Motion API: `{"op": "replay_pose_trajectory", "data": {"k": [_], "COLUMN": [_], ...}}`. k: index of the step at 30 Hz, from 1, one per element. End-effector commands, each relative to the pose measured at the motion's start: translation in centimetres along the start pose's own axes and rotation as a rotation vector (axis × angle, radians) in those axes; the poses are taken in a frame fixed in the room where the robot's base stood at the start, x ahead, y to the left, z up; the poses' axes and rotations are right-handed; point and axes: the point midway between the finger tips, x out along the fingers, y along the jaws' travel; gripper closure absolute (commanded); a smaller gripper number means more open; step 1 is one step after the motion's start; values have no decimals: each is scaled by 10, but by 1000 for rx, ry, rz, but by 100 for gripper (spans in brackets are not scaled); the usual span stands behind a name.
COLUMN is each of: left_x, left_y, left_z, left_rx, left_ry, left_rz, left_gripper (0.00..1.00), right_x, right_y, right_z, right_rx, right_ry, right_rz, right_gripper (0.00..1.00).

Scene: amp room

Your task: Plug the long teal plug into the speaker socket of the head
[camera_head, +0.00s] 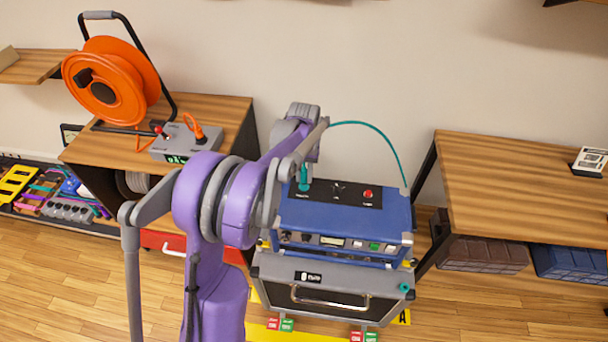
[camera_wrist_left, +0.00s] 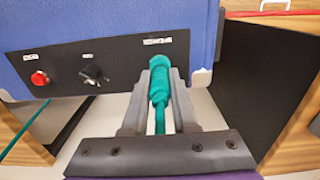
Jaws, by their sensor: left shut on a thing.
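The blue amp head (camera_head: 345,213) sits on top of the dark speaker cabinet (camera_head: 333,295). Its black panel (camera_wrist_left: 105,62) carries a red button, a black knob and a small label above the plug. My left gripper (camera_head: 305,172) is at the left part of this panel, shut on the long teal plug (camera_head: 303,184). In the left wrist view the teal plug (camera_wrist_left: 159,85) lies between the two grey fingers, its front end at the panel under the label. The socket is hidden behind the plug, so I cannot tell how deep it sits. My right gripper is not in view.
A teal cable (camera_head: 378,135) arcs to the head's right side. Another teal plug (camera_head: 405,287) shows on the cabinet's right. A wooden bench (camera_head: 220,112) with an orange reel (camera_head: 120,80) and grey box (camera_head: 185,142) stands left; a wooden table (camera_head: 500,185) stands right.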

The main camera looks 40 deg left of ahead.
Motion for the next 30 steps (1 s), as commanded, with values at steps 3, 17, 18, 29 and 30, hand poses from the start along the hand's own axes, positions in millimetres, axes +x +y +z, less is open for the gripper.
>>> {"op": "replay_pose_trajectory", "data": {"k": [3,17,18,29,30], "left_x": [2,4,4,2,-1], "left_y": [0,0,0,0,0], "left_z": [0,0,0,0,0], "left_rx": [0,0,0,0,0], "left_ry": [0,0,0,0,0], "left_rz": [0,0,0,0,0], "left_gripper": [100,52,45,38,38], "right_x": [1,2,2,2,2], "right_y": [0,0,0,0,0], "right_z": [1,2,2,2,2], "right_rx": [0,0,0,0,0], "right_ry": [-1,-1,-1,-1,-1], "right_rz": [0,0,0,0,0], "right_gripper": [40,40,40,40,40]}}
